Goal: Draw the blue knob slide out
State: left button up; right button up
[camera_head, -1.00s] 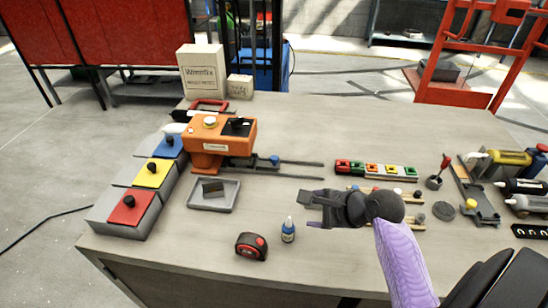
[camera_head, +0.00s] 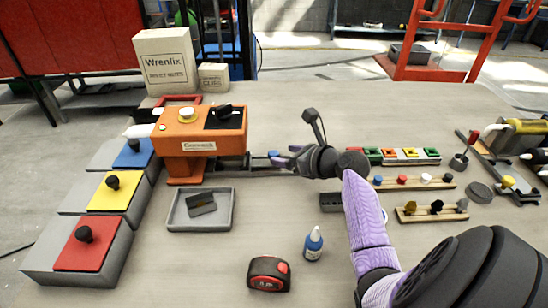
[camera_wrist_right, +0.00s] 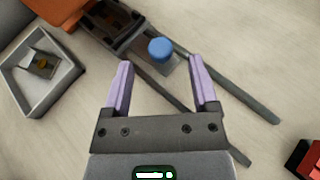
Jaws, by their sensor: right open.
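The blue knob (camera_head: 273,155) stands on a small grey slide plate at the right side of the orange machine (camera_head: 200,138). In the right wrist view the blue knob (camera_wrist_right: 160,49) sits between two dark rails, near the machine's end. My right gripper (camera_head: 284,160) is open, its purple fingers pointing left toward the knob. In the right wrist view the gripper's fingertips (camera_wrist_right: 162,70) are on either side of the knob's line, with the knob just past them and a gap on both sides. My left gripper is not in view.
A grey tray (camera_head: 228,212) with a dark block lies in front of the machine. Red, yellow and blue-lidded boxes stand at left. A tape measure (camera_head: 268,274) and a blue bottle (camera_head: 313,244) are at the front. A colored block strip (camera_head: 402,156) lies right of the gripper.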

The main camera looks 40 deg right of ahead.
aim_at(274, 153)
jog(key=shift+b+x, duration=0.6)
jog(key=shift+x, duration=1.4)
grip_shut()
